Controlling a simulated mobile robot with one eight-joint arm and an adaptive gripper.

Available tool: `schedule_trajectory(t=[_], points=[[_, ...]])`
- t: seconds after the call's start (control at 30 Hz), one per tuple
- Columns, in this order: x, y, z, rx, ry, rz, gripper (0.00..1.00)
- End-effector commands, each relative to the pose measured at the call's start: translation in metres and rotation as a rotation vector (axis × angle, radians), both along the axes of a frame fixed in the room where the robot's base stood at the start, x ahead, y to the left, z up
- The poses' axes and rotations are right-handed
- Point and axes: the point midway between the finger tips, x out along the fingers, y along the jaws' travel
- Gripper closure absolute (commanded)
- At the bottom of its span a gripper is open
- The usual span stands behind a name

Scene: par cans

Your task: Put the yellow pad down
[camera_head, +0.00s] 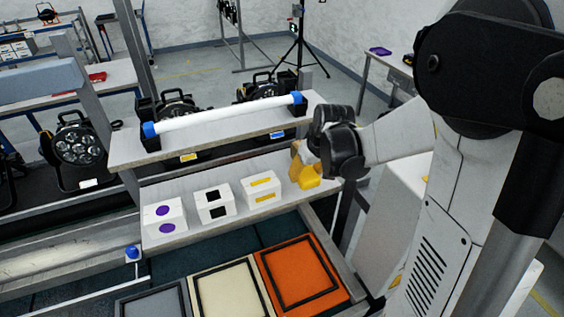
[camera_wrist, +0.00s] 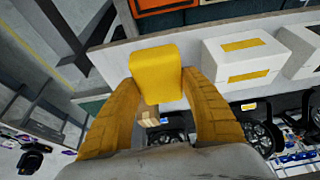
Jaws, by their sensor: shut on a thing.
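The yellow pad (camera_wrist: 155,62) is a small rounded block between the two yellow-orange fingers of my gripper (camera_wrist: 157,82) in the wrist view. My gripper is shut on it. In the head view the yellow pad (camera_head: 311,181) shows at the right end of the lower shelf (camera_head: 225,224), under my gripper (camera_head: 302,168). It is just right of the white box with yellow marks (camera_head: 261,189). I cannot tell whether the pad touches the shelf. My dark wrist hides part of the gripper in the head view.
A white box with black squares (camera_head: 214,204) and one with purple dots (camera_head: 164,220) stand further left on the shelf. An upper shelf (camera_head: 205,137) with a white, blue-ended tube (camera_head: 225,117) is behind. Framed orange (camera_head: 303,273), cream (camera_head: 222,297) and grey panels lie in front.

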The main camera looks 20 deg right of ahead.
Motion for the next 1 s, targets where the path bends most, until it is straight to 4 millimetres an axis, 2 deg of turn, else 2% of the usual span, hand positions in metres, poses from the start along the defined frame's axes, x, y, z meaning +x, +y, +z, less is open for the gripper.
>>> schedule_trajectory(t=[0.03, 0.13, 0.27, 0.5, 0.57, 0.6, 0.8, 0.83, 0.87, 0.9, 1.0], points=[[0.009, 0.004, -0.006, 0.000, 0.000, 0.003, 0.72], [0.018, 0.008, -0.012, 0.000, 0.000, 0.001, 0.72], [0.022, 0.010, -0.018, -0.001, 0.000, 0.000, 0.72], [0.022, 0.009, -0.049, 0.000, 0.000, 0.000, 0.72], [0.021, 0.009, -0.051, 0.000, 0.000, 0.000, 0.72], [0.021, 0.009, -0.051, 0.000, 0.000, 0.000, 0.76], [0.021, 0.009, -0.052, 0.000, 0.001, 0.000, 0.76], [0.021, 0.009, -0.052, 0.000, 0.001, 0.000, 0.42], [0.021, 0.009, -0.051, 0.000, 0.001, 0.000, 0.33], [0.021, 0.009, -0.051, 0.000, 0.001, 0.000, 0.27], [0.021, 0.009, -0.051, 0.000, 0.000, 0.000, 0.27]])
